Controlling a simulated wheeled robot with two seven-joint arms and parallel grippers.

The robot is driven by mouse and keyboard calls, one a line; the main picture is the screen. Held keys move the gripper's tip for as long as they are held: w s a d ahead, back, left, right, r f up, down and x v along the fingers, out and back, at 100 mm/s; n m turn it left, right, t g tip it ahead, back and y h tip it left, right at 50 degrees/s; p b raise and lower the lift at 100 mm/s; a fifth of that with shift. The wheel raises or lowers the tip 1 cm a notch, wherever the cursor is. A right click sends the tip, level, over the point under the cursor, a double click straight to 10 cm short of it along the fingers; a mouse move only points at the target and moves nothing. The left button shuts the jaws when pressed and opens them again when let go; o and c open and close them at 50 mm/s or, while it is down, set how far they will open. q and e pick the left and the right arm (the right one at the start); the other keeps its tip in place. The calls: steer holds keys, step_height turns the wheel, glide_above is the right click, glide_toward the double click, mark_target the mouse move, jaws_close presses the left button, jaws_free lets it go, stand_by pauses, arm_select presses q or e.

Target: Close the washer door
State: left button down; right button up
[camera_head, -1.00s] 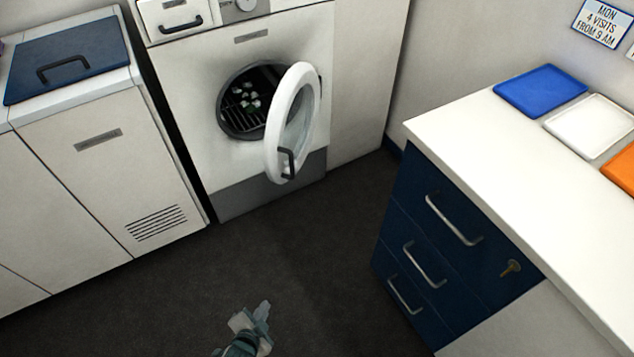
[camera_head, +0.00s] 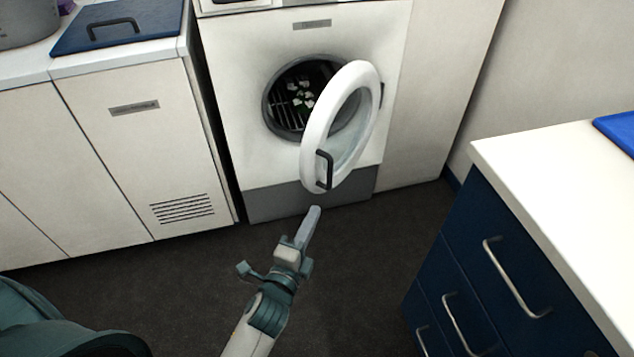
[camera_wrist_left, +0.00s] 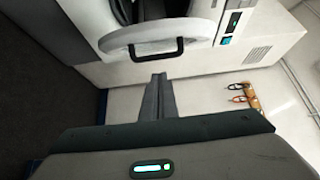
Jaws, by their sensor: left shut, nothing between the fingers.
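The white front-loading washer (camera_head: 235,95) stands against the back wall. Its round door (camera_head: 315,120) is open, swung out on its right-side hinge, with a dark bar handle (camera_head: 324,170) on the free edge. Small pale items lie inside the dark drum (camera_head: 285,100). My left gripper (camera_head: 313,212) is shut and empty, just below and in front of the door's handle, apart from it in the head view. In the left wrist view the door (camera_wrist_left: 130,38) and its handle (camera_wrist_left: 157,48) lie just beyond the closed fingers (camera_wrist_left: 158,80). My right gripper is not in view.
A white cabinet (camera_head: 130,150) with a blue lid (camera_head: 115,28) stands left of the washer. A dark blue drawer unit (camera_head: 490,270) with a white top (camera_head: 560,170) stands at the right. Dark floor (camera_head: 370,260) lies clear between them.

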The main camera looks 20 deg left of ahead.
mark_target(312, 181)
arm_select(q)
steer(key=shift+w, duration=0.1)
steer(key=shift+w+a, duration=0.6)
steer(key=shift+w, duration=1.2)
steer(key=shift+w+a, duration=0.55)
steer(key=shift+w, duration=1.3)
steer(key=shift+w+a, duration=0.6)
steer(key=shift+w, duration=1.2)
steer(key=shift+a, duration=0.15)
